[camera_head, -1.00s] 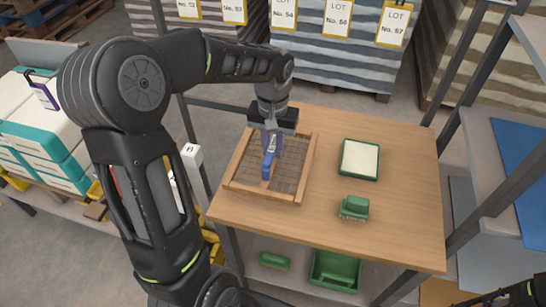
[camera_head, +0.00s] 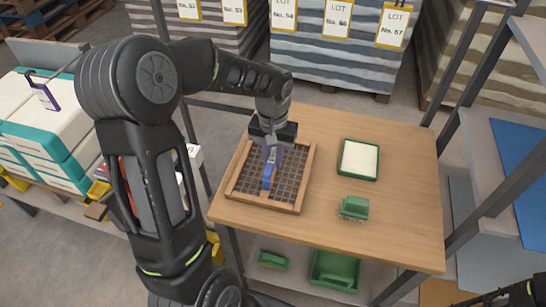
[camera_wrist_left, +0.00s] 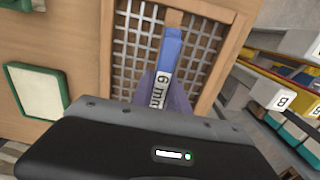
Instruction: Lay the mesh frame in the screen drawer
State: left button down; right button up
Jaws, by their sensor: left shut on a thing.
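The mesh frame (camera_head: 307,166), a wooden rectangle with a square grid, is at the left part of the wooden table. A blue upright handle (camera_head: 267,180) with a millimetre label stands over the mesh; it also shows in the left wrist view (camera_wrist_left: 172,50). My left gripper (camera_head: 272,146) is shut on this handle from above. The wrist view shows the wooden side (camera_wrist_left: 222,55) of the frame and the pale grid just beyond the fingers. I cannot tell whether the frame touches the table. I cannot make out a separate screen drawer. My right gripper is out of view.
A green-rimmed tray with a pale surface (camera_head: 359,159) and a green brush-like block (camera_head: 354,208) lie on the table (camera_head: 405,190) to the right. Green bins (camera_head: 334,270) sit below. Metal posts flank the table; its right part is mostly clear.

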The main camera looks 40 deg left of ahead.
aim_at(273, 156)
pick_arm(q)
jog(key=c, duration=1.3)
grip_release()
jog(key=shift+f, duration=0.1)
notch_tip(273, 156, up, 12)
jog(key=shift+r, duration=0.2)
jog(key=shift+o, duration=0.2)
